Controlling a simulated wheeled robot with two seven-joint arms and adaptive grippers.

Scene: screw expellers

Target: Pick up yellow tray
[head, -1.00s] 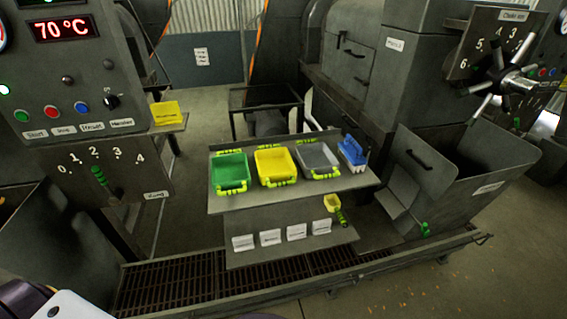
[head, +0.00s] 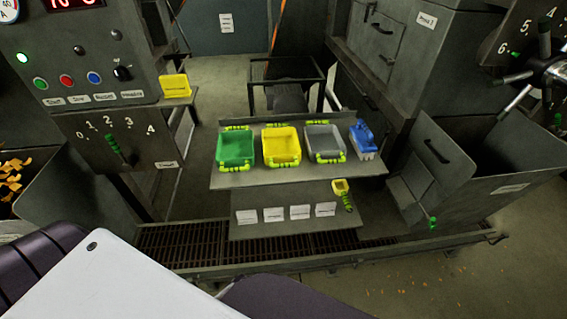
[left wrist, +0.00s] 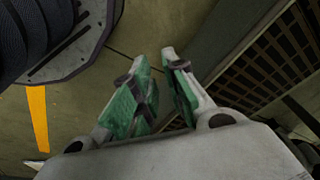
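A yellow tray (head: 281,148) with lime-green handles sits upright on the upper shelf, between a green tray (head: 236,148) on its left and a grey tray (head: 324,143) on its right. A smaller yellow container (head: 174,86) stands on a small side ledge at the left. My left gripper (left wrist: 155,62) shows in the left wrist view with green finger pads and a narrow gap between its fingers. It is empty and over the floor, away from the trays. My right gripper is not in view.
A blue object (head: 363,140) stands at the right end of the shelf (head: 305,178). A small yellow scoop (head: 342,190) and several white labels are at the lower shelf. Machines flank both sides. A floor grating (head: 185,243) runs in front.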

